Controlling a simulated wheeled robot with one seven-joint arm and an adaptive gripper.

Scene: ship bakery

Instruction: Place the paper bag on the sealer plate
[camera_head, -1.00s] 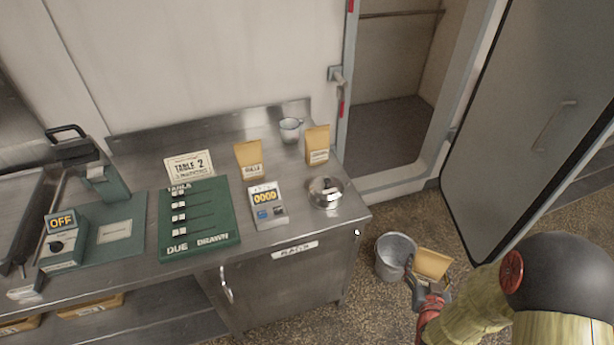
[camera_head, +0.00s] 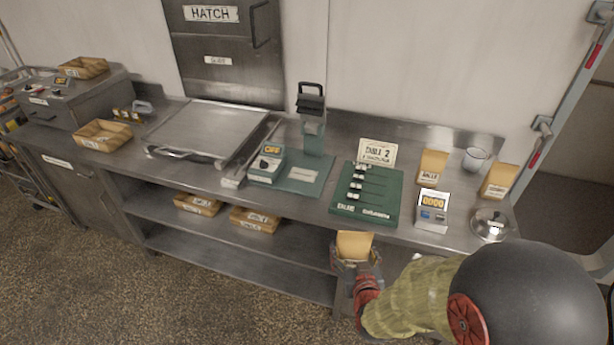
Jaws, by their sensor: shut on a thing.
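My gripper (camera_head: 357,268) is shut on a brown paper bag (camera_head: 354,245) and holds it upright in front of the counter's front edge, below and right of the sealer. The sealer has a green base with a flat plate (camera_head: 303,175) bearing a pale label, an upright press head with a black handle (camera_head: 312,105), and a control box (camera_head: 267,163) reading OFF. The plate is bare and the press head stands raised behind it. My forearm hides part of the counter front.
Right of the sealer are a green board (camera_head: 367,197) with a TABLE 2 card (camera_head: 377,152), a scale (camera_head: 432,210) reading 0000, a metal dish (camera_head: 490,225), two other paper bags (camera_head: 432,166) (camera_head: 499,181) and a mug (camera_head: 475,158). A flat griddle-like unit (camera_head: 215,130) stands left.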

